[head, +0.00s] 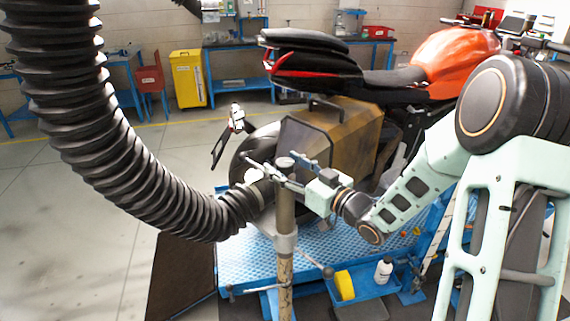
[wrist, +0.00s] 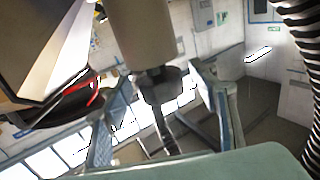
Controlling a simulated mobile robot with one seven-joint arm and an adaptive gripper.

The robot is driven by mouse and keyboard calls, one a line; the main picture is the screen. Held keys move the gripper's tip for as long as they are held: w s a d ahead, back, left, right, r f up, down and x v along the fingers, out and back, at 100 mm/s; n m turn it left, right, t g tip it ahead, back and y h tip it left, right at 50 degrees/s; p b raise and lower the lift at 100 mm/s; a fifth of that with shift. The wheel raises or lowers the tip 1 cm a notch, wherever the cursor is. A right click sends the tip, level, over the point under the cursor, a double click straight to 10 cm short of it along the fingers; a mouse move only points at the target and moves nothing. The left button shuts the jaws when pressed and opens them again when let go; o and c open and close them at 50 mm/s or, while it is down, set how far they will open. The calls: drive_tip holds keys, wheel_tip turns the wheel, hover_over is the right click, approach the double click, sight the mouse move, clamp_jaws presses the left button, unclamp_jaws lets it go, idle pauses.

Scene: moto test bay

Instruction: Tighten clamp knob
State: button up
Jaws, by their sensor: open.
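An upright worn stand pole (head: 285,215) has a grey-brown knob-like cap (head: 284,162) on its top end. My gripper (head: 276,167) is open at the level of this cap, with a finger on each side. In the wrist view the pole (wrist: 150,35) comes down from the top edge and ends in a dark knob-like part (wrist: 161,86), between the spread fingers of my gripper (wrist: 162,115). Whether a finger touches it I cannot tell. Lower on the pole is a clamp collar (head: 285,243) with a side lever ending in a dark ball (head: 328,272).
A thick black ribbed hose (head: 130,150) hangs at the left and reaches the pole. An orange and black motorcycle (head: 440,60) with a brown side case (head: 335,140) stands close behind. A blue tray (head: 365,285) holds a yellow item and a white bottle. The floor at left is clear.

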drive_tip(key=c, duration=1.2)
drive_tip(key=shift+a, duration=0.1)
